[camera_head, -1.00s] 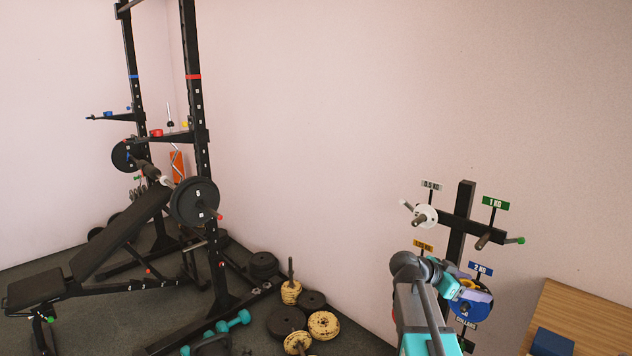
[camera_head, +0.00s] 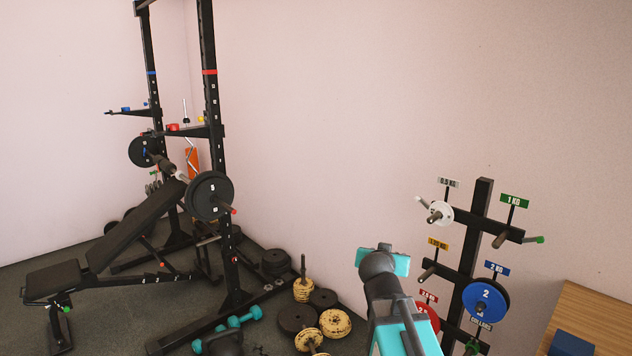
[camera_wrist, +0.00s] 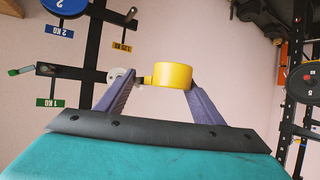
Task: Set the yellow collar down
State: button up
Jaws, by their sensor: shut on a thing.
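My gripper (camera_wrist: 162,82) is shut on the yellow collar (camera_wrist: 174,75), a short ring with a small tab on its left side in the wrist view. The collar is held up in the air between the two purple fingers, with nothing seen under it. In the head view my teal wrist is left of the plate tree, in front of the bare wall. The fingers and the held collar are hidden behind my arm there.
The plate tree (camera_head: 472,246) holds a white plate (camera_head: 436,213), a blue plate (camera_head: 485,299) and a red plate. A power rack (camera_head: 219,150) bears a loaded barbell and small coloured pieces on its arms. Plates and teal dumbbells lie on the floor. A wooden table (camera_head: 592,310) stands at the right.

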jog(key=shift+w+a+r+n+t+y, duration=0.2)
jog(key=shift+w+a+r+n+y, duration=0.05)
jog(key=shift+a+r+n+y, duration=0.45)
jog(key=shift+w+a+r+n+t+y, duration=0.2)
jog(key=shift+w+a+r+n+y, duration=0.05)
jog(key=shift+a+r+n+y, duration=0.4)
jog(key=shift+w+a+r+n+y, duration=0.15)
jog(key=shift+w+r+n+y, duration=0.05)
jog(key=shift+r+n+y, duration=0.2)
jog(key=shift+w+a+r+n+y, duration=0.1)
jog(key=shift+w+r+n+y, duration=0.15)
jog(key=shift+r+y, duration=0.2)
jog(key=shift+s, duration=0.1)
